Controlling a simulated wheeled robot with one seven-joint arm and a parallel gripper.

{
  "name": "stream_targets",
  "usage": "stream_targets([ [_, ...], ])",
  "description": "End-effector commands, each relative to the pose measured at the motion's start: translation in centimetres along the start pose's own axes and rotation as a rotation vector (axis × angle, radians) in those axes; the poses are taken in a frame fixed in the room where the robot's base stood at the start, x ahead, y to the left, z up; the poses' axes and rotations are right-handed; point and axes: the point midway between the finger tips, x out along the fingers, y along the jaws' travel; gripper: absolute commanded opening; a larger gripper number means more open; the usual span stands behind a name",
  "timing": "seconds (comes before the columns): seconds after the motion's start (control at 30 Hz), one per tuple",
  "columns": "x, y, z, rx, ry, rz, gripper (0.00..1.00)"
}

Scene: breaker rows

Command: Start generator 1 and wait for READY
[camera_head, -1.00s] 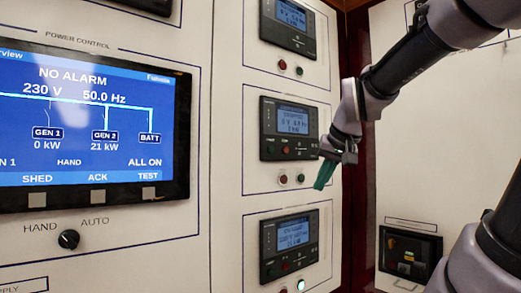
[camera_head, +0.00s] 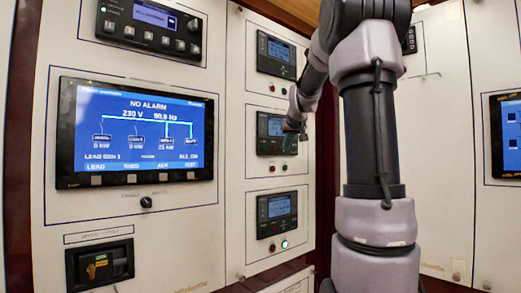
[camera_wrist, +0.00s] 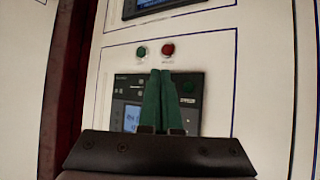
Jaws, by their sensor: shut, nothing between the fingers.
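Three dark controllers stand in a column on the white panel in the head view: upper (camera_head: 277,55), middle (camera_head: 268,133) and lower (camera_head: 276,214). I cannot read which is generator 1. My gripper (camera_head: 302,136) is at the right edge of the middle controller. In the wrist view its green fingers (camera_wrist: 161,75) are shut and empty, hiding part of a controller (camera_wrist: 125,88); contact cannot be told. A green button (camera_wrist: 142,51) and a red button (camera_wrist: 168,49) show above it there. A large blue screen (camera_head: 145,112) reads NO ALARM, 230 V; no READY is legible.
A rotary knob (camera_head: 146,202) sits below the large screen. Another blue screen (camera_head: 511,137) is at the far right. My arm crosses the right half of the head view.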

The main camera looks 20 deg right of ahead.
Motion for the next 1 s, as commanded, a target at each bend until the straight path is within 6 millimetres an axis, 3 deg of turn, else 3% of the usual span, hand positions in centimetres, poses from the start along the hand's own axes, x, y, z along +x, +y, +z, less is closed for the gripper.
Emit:
stream_targets([
  [0.33,0.5,-0.5,-0.4,0.0,-0.001,-0.001,0.0],
  [0.8,4.9,-3.7,-3.5,0.0,-0.002,-0.003,0.0],
  [1.0,5.9,-4.4,-4.2,0.001,-0.002,-0.002,0.0],
])
